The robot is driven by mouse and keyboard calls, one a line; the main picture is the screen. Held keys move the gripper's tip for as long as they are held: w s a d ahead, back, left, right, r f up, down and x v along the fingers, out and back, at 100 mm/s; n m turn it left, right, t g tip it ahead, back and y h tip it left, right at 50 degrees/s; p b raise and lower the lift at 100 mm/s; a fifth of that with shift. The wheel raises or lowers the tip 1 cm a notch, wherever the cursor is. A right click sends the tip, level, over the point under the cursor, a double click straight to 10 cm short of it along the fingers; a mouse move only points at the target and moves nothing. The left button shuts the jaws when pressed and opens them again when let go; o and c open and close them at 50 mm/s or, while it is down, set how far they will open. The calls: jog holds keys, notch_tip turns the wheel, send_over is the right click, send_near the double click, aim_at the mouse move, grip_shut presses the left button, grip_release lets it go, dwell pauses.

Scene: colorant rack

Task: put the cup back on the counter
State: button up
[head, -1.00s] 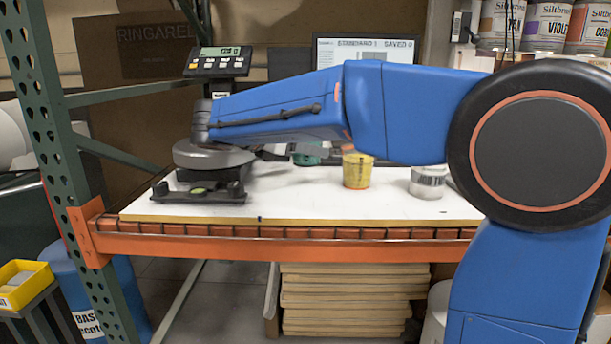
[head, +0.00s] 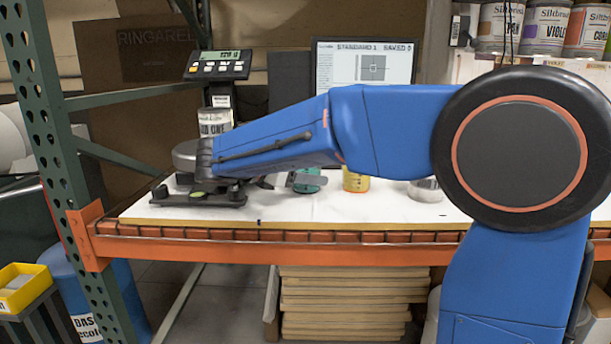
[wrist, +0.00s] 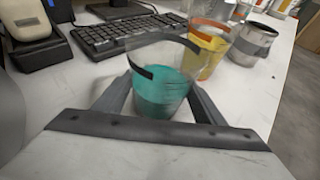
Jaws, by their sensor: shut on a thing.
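A clear cup with teal paint (wrist: 163,92) sits between the two dark fingers of my gripper (wrist: 158,98) in the wrist view. My gripper is shut on it. In the head view the teal cup (head: 308,183) shows low over the white counter (head: 270,208), partly hidden by my gripper. The cup looks roughly upright. I cannot tell whether its base touches the counter. A yellow cup (wrist: 208,48) stands close behind it to the right, and also shows partly behind my arm in the head view (head: 355,181).
A metal can (wrist: 255,43) stands right of the yellow cup. A keyboard (wrist: 128,32) lies behind the cups. The counter's front strip is clear.

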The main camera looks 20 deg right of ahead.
jog(key=o, duration=1.3)
jog(key=shift+r, duration=0.1)
jog(key=v, duration=1.2)
